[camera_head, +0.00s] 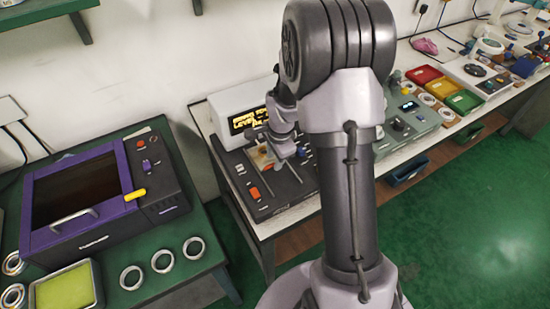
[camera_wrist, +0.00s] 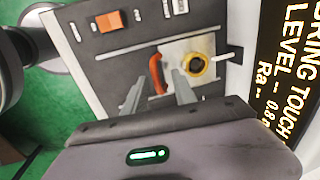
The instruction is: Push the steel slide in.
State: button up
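A pale steel-coloured plate (camera_wrist: 205,45), which looks like the steel slide, is set in a dark-faced control panel (camera_wrist: 100,50) in the wrist view. It carries a brass-yellow ring with a dark centre (camera_wrist: 196,66). A short pale bar (camera_wrist: 229,54) sticks out at its right. A curved orange-red handle (camera_wrist: 155,72) stands at its left edge. My gripper (camera_wrist: 157,82) is over the panel, its two grey fingers apart, with the orange-red handle showing between them. I cannot tell whether they touch it. In the head view my gripper (camera_head: 275,150) partly hides the plate.
A white display box (camera_head: 243,115) with yellow text stands behind the panel. An orange button (camera_wrist: 110,21) and pale switches are on the panel. A purple-framed machine (camera_head: 80,200) and several metal rings (camera_head: 162,260) lie left. Colored trays (camera_head: 443,88) stand right.

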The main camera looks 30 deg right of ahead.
jog(key=s+r+p, duration=0.3)
jog(key=r+p, duration=0.2)
jog(key=r, duration=1.2)
jog(key=shift+p, duration=0.3)
jog(key=shift+s+d, duration=0.1)
jog(key=s+a+r+n+t+y+b, duration=0.1)
jog(key=s+a+r+n+b, duration=0.2)
jog(key=s+a+n, duration=0.3)
jog(key=s+a+r+n+t+y+b, duration=0.1)
jog(key=s+a+r+n+t+b, duration=0.1)
jog(key=s+a+n, duration=0.5)
jog(key=s+a+r+b, duration=0.1)
jog(key=s+a, duration=0.2)
jog(key=s, duration=0.3)
jog(key=shift+s+a+r+t+b, duration=0.15)
jog(key=shift+s+r+t+b, duration=0.15)
jog(key=shift+r, duration=0.1)
